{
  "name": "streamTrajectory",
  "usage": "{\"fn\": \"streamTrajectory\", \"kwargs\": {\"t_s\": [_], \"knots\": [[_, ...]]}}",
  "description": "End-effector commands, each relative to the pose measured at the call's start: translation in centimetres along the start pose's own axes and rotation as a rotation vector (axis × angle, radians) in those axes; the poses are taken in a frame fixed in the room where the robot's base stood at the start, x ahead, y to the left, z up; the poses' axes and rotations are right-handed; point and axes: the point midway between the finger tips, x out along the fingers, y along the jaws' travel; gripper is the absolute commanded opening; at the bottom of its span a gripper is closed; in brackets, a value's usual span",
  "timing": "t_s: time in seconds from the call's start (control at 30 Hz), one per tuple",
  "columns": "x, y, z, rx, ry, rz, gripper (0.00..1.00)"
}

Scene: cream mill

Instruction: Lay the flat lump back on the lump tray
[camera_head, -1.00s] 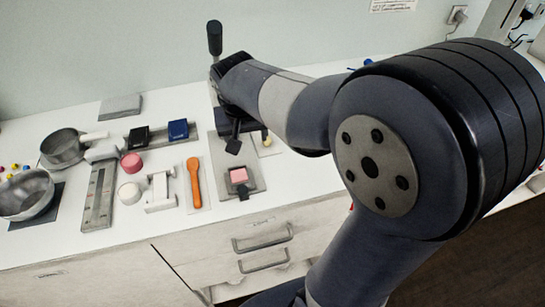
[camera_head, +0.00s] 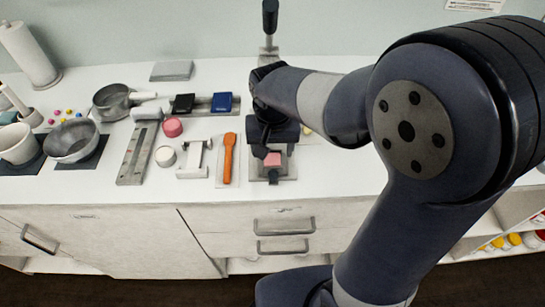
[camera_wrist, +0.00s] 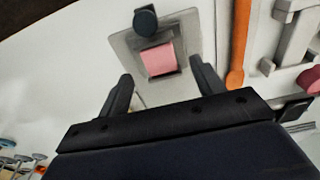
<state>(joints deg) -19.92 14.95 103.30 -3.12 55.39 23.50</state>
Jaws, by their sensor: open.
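A pink block (camera_head: 273,159), seemingly the flat lump, lies on a grey square plate (camera_head: 289,172) near the counter's front edge. In the wrist view the pink block (camera_wrist: 158,60) sits on the plate (camera_wrist: 186,22), with a dark round knob (camera_wrist: 145,21) beyond it. My gripper (camera_wrist: 163,87) is open and empty, its two fingers spread to either side of the near side of the block. In the head view my gripper (camera_head: 267,146) is just behind and above the block, its fingers partly hidden. I cannot tell for certain which holder is the lump tray.
An orange spatula (camera_head: 228,158) lies left of the plate, with a white stand (camera_head: 194,160) beyond it. Further left are a long grey tray (camera_head: 137,155), a pink round (camera_head: 172,127) and a white round (camera_head: 165,156). A black block (camera_head: 183,103) and blue block (camera_head: 221,102) sit behind.

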Motion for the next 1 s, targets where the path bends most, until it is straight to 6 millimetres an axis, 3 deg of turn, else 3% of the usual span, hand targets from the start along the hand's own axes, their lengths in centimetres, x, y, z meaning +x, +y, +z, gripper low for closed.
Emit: {"fn": "streamTrajectory", "kwargs": {"t_s": [0.17, 0.43, 1.0], "knots": [[2.0, 0.0, 0.0, 0.000, -0.001, 0.001, 0.64], [2.3, 0.0, 0.0, 0.000, 0.001, 0.000, 0.63], [2.2, 0.0, 0.0, 0.000, 0.001, 0.000, 0.16]]}}
